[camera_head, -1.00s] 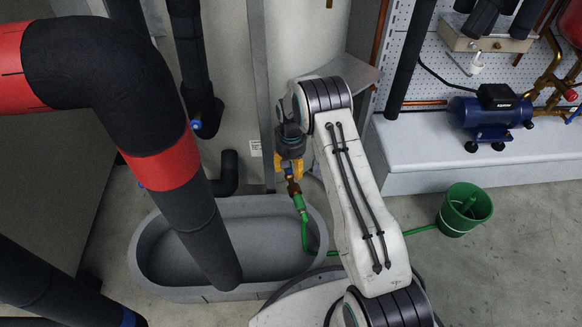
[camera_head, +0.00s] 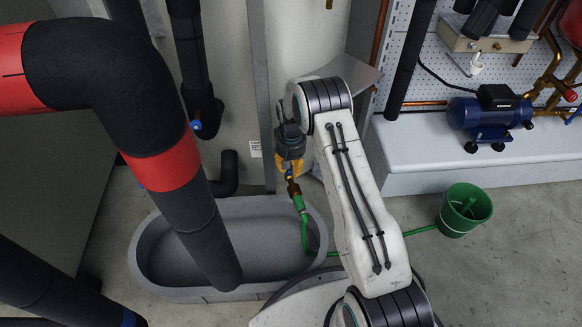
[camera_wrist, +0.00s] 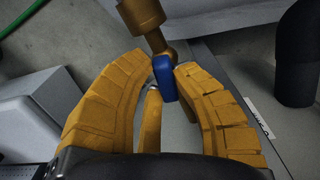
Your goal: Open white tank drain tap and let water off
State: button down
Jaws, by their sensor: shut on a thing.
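The drain tap has a blue lever handle (camera_wrist: 164,78) and a brass body (camera_wrist: 142,15) in the wrist view. My gripper (camera_wrist: 164,84) is shut on the blue handle, its yellow fingers on both sides of it. In the head view my gripper (camera_head: 290,165) is at the tap's brass fitting (camera_head: 293,187), in front of the tank's pale wall (camera_head: 235,60). A green hose (camera_head: 303,222) runs down from the fitting. No water flow can be made out.
A grey oval trough (camera_head: 318,225) stands below the tap. A green bucket (camera_head: 464,210) is on the floor at right, with the hose leading to it. Thick black pipes with red bands (camera_head: 163,165) cross the left side. A blue pump (camera_head: 490,115) sits on a white plinth.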

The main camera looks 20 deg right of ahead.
jog(key=n, duration=0.6)
jog(key=shift+w+d+p, duration=0.1)
jog(key=shift+w+p, duration=0.1)
jog(key=shift+p, duration=0.2)
jog(key=n, duration=0.5)
jog(key=shift+w+n, duration=0.1)
jog(key=shift+n, duration=0.2)
jog(key=c, duration=1)
grip_release()
notch_tip(320, 180, up, 12)
jog(key=shift+f, duration=0.1)
dwell(0.3)
